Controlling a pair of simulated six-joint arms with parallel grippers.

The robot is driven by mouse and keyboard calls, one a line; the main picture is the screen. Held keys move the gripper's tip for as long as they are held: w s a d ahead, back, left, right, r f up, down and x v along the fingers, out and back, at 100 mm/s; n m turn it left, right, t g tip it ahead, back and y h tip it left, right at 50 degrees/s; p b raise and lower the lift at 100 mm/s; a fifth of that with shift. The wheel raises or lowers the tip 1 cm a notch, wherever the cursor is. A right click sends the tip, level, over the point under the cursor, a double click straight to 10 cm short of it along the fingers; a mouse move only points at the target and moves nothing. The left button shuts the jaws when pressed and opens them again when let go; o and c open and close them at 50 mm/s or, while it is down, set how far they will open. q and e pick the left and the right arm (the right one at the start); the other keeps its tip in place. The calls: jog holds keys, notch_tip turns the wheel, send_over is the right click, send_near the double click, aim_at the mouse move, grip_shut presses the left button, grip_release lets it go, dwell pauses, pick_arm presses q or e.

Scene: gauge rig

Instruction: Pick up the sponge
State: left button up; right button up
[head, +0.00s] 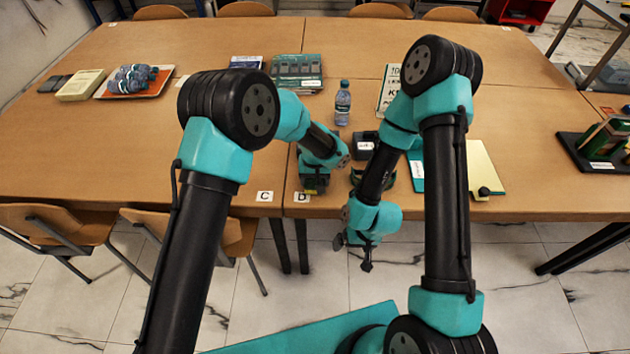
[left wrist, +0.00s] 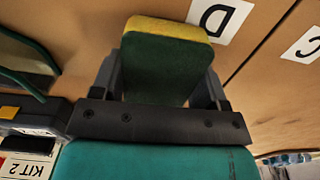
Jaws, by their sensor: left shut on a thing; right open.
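The sponge (left wrist: 168,65) is a green block with a yellow layer, between the two fingers of my left gripper (left wrist: 162,85) in the left wrist view. My left gripper is shut on it. In the head view my left gripper (head: 314,186) is at the table's front edge near the D label, and a little yellow of the sponge (head: 311,192) shows under it. Whether the sponge touches the table I cannot tell. My right gripper (head: 358,256) is open and empty, lower in the head view, in front of the table edge.
The D label (head: 301,197) and C label (head: 264,196) lie along the front edge. A water bottle (head: 342,103) and a black box (head: 364,145) stand behind my left gripper.

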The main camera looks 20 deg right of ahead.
pick_arm(q)
jog(key=r, duration=0.2)
jog(key=shift+s+a+r, duration=0.1)
jog(key=shift+s+r, duration=0.2)
jog(key=shift+r, duration=0.05)
jog(key=s+a+r, duration=0.1)
jog(key=s+a, duration=0.3)
jog(key=s, duration=1)
jog(key=shift+s+a+r, duration=0.15)
jog(key=shift+s, duration=0.25)
